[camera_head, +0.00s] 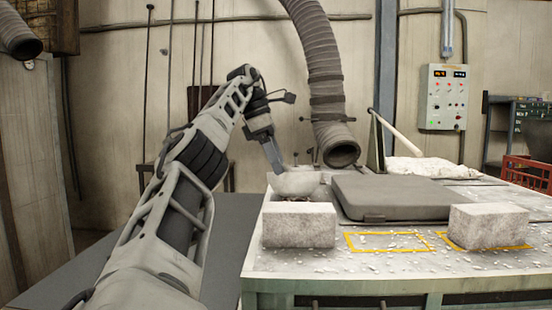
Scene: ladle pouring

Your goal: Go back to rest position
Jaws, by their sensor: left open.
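My left arm reaches in from the lower left, and my left gripper (277,168) points down at the back left of the work table (380,268). It is open. Its fingertips are just above or in front of a pale rounded object (297,183); I cannot tell whether they touch it. I cannot tell whether the rod is a ladle handle. My right gripper is not in view.
Two grey-white blocks stand on the table, one at the front left (299,226) and one at the right (488,227). A flat dark slab (390,197) lies between and behind them. A thick ribbed hose (326,75) hangs over the back. Yellow outlines (388,249) and white chips mark the front.

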